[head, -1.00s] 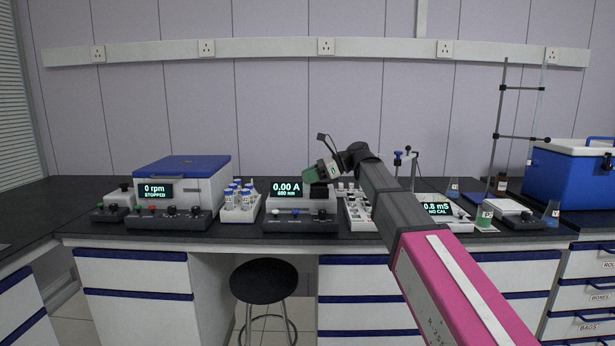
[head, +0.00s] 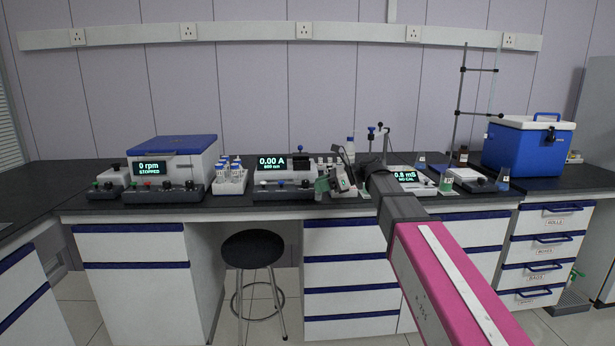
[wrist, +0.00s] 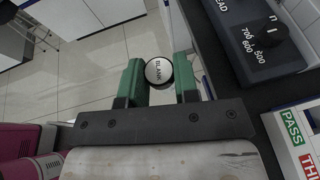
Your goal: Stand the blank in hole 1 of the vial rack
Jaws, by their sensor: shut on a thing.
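The blank is a vial with a round white cap marked BLANK (wrist: 159,72). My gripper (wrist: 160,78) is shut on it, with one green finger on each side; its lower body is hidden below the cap. In the head view my gripper (head: 325,186) is at the bench's front edge, right of the 0.00 A meter, and the blank cannot be made out there. A white rack (head: 229,188) with several blue-capped vials stands left of that meter, well left of my gripper. I cannot read hole numbers on it.
The photometer (head: 283,178) stands just left of my gripper; its dial (wrist: 268,32) shows in the wrist view. The conductivity meter (head: 405,178) is to the right. A stool (head: 252,250) stands in front.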

